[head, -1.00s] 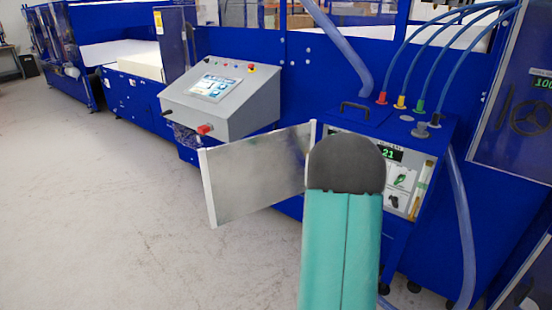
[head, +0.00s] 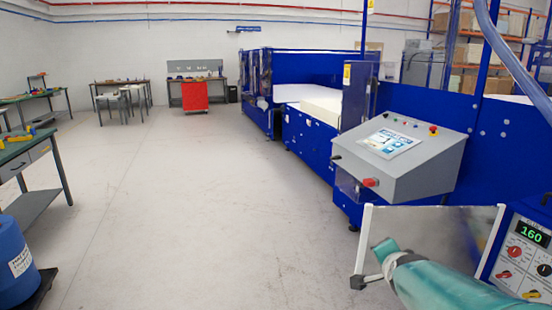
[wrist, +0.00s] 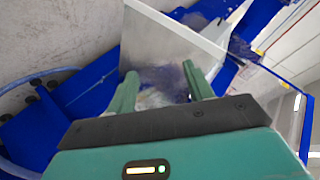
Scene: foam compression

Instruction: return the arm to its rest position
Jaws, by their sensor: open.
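My gripper (wrist: 160,75) is open in the wrist view, with its two green fingers apart and nothing held between them. Past the fingers are a pale flat panel (wrist: 170,32) and blue machine parts, tilted and partly blurred. I cannot make out the gripper fingers in the head view.
A grey control console (head: 405,158) stands on the blue machine. A panel with a green display (head: 531,232) is at the right edge. A blue drum (head: 14,262) and a workbench (head: 38,150) stand at left. The middle floor is clear.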

